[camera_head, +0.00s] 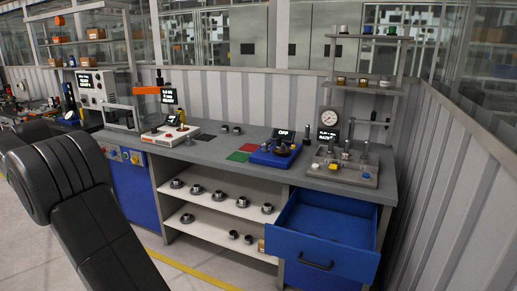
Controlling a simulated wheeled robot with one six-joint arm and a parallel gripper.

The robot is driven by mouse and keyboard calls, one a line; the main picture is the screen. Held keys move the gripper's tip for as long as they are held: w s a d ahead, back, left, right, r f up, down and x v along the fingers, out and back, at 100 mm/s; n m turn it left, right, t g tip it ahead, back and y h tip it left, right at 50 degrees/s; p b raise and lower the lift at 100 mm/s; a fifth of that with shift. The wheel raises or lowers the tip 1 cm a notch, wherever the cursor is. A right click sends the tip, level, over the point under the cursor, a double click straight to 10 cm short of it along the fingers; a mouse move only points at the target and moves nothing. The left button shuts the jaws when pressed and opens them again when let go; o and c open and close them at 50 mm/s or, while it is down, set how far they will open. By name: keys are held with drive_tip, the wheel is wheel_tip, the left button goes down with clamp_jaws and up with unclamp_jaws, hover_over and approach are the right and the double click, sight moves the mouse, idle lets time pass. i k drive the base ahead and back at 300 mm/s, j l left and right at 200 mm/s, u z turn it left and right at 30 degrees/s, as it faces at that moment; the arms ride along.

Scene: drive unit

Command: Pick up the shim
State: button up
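I cannot pick out the shim for certain; the loose parts are small at this distance. Two small dark round parts stand on the grey bench top (208,152), towards its back. Several round metal parts, one of them here (242,202), sit on the white upper shelf under the bench. Smaller ones, such as this one (233,235), are on the lower shelf. The blue drawer (318,259) at the right of the bench is pulled open, and the visible part of its inside looks empty. My gripper is out of view; only a dark link of my arm shows at the left.
A blue fixture (272,157) with a sign reading OFF, a grey fixture (343,174) with posts and a gauge, and a white device (171,135) stand on the bench. Green and red mats lie between. The open drawer juts over the floor in front.

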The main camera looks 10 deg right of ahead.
sight(344, 156)
drive_tip(key=i, duration=1.8)
drive_tip(key=i+j+z, duration=0.2)
drive_tip(key=i, duration=0.2)
drive_tip(key=i+z, duration=0.2)
drive_tip(key=i, duration=0.2)
drive_tip(key=i+j+z, duration=0.2)
drive_tip(key=i, duration=0.2)
drive_tip(key=z, duration=3.35)
